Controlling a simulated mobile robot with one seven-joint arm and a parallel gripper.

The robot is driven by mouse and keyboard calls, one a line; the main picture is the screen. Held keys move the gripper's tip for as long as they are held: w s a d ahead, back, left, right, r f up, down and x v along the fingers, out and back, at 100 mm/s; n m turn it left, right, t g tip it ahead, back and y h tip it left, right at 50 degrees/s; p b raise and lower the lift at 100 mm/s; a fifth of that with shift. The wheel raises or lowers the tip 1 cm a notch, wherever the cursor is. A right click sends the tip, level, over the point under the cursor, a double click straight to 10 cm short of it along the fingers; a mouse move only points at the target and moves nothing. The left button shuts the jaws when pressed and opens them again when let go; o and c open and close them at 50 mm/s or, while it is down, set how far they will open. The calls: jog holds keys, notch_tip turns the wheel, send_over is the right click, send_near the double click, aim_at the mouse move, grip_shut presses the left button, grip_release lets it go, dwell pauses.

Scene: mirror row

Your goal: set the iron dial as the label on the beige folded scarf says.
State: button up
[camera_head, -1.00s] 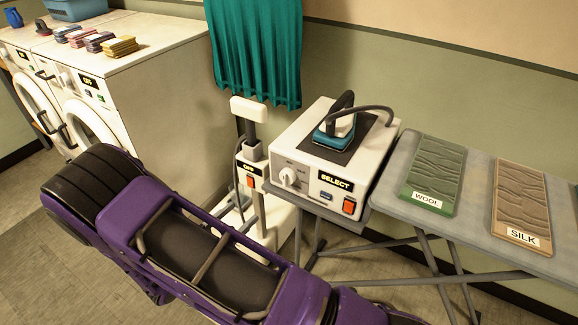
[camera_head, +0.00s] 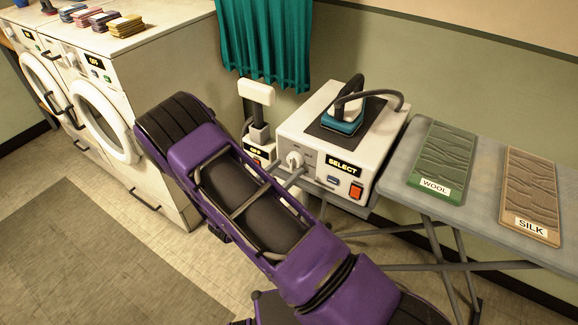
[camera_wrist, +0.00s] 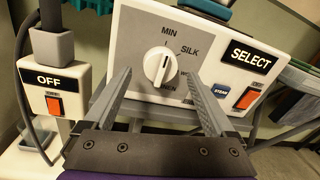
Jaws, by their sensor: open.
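The beige folded scarf (camera_head: 532,180) lies on the ironing board with a label reading SILK. The white iron dial (camera_wrist: 160,67) is on the front of the station and also shows in the head view (camera_head: 294,158). Its ridge stands nearly upright, slightly tilted, toward the MIN mark. SILK is printed at its upper right; lower marks are partly hidden by a finger. My gripper (camera_wrist: 157,76) is open, its fingers on either side of the dial in the wrist view. I cannot tell whether they touch it. The display (camera_wrist: 250,56) reads SELECT.
A teal iron (camera_head: 342,120) rests on top of the station. A red switch (camera_wrist: 247,98) and a blue STEAM button (camera_wrist: 221,91) are right of the dial. An OFF box (camera_wrist: 50,90) stands at left. A green WOOL scarf (camera_head: 444,155) lies on the board; washing machines (camera_head: 110,95) stand left.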

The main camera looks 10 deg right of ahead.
jog(key=shift+x, duration=1)
jog(key=c, duration=1.4)
jog(key=shift+m, duration=0.3)
jog(key=shift+r+m+y+b, duration=0.1)
jog(key=shift+m+y+b, duration=0.4)
jog(key=shift+m+b, duration=3.1)
jog(key=shift+m+p, duration=0.75)
jog(key=shift+m, duration=0.15)
